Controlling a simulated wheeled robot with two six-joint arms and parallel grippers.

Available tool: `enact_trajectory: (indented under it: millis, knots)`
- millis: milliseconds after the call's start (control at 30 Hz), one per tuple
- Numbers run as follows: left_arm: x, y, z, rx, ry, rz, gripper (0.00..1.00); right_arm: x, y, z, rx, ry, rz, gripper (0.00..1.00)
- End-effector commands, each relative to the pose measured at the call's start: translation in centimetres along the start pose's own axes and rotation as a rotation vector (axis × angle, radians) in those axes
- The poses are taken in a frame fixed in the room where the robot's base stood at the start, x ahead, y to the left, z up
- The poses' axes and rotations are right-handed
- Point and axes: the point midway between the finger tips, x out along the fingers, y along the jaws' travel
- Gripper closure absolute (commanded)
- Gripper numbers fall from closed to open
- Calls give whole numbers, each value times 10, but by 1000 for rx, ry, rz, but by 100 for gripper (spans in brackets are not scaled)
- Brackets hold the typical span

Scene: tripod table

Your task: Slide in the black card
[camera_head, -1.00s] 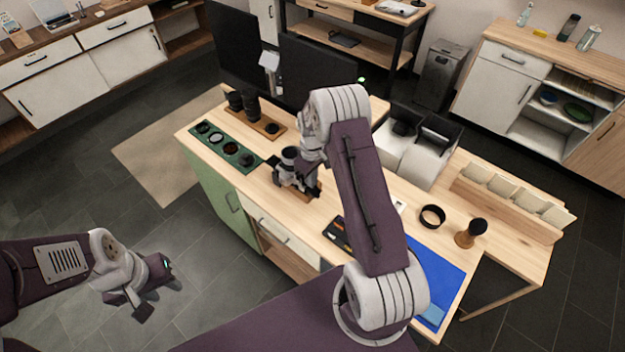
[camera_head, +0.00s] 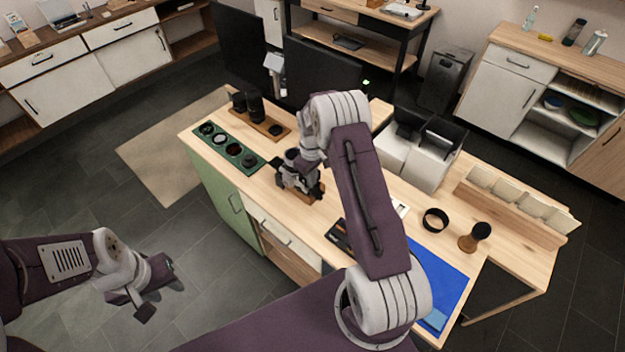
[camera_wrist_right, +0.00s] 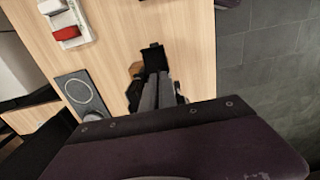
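My right gripper (camera_head: 303,180) is over the middle of the wooden worktable (camera_head: 388,232), at a dark device on a wooden base (camera_head: 300,192). In the right wrist view its two grey fingers (camera_wrist_right: 157,92) lie close together, with a small flat black square, seemingly the black card (camera_wrist_right: 152,57), at their tips. The fingers look shut on it, though the contact is partly hidden. A slot for the card cannot be made out. My left gripper (camera_head: 130,302) hangs empty over the floor, left of the table; its finger gap is unclear.
A green tray with round lenses (camera_head: 228,147) and a wooden board with black cylinders (camera_head: 262,124) are at the table's left. A dark case (camera_head: 340,238), blue mat (camera_head: 440,268), black ring (camera_head: 435,219) and brush (camera_head: 472,238) are to the right. White bins (camera_head: 418,158) stand behind.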

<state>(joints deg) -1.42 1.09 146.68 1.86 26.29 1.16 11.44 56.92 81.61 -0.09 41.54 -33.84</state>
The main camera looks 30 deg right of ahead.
Motion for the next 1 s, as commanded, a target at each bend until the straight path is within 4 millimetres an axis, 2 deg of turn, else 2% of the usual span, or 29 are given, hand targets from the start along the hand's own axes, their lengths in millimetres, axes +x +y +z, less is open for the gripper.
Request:
enact_trajectory:
  millis: [700, 767, 1000]
  knots:
    - [2, 0, 0, 0, 0, 0, 64, 0, 0, -11, -1, 0, 0, 100]
    - [2, 0, 0, 0, 0, 0, 64, 0, 0, -12, -1, 1, 0, 91]
    - [2, 0, 0, 0, 0, 0, 64, 0, 0, -12, -1, 3, 1, 91]
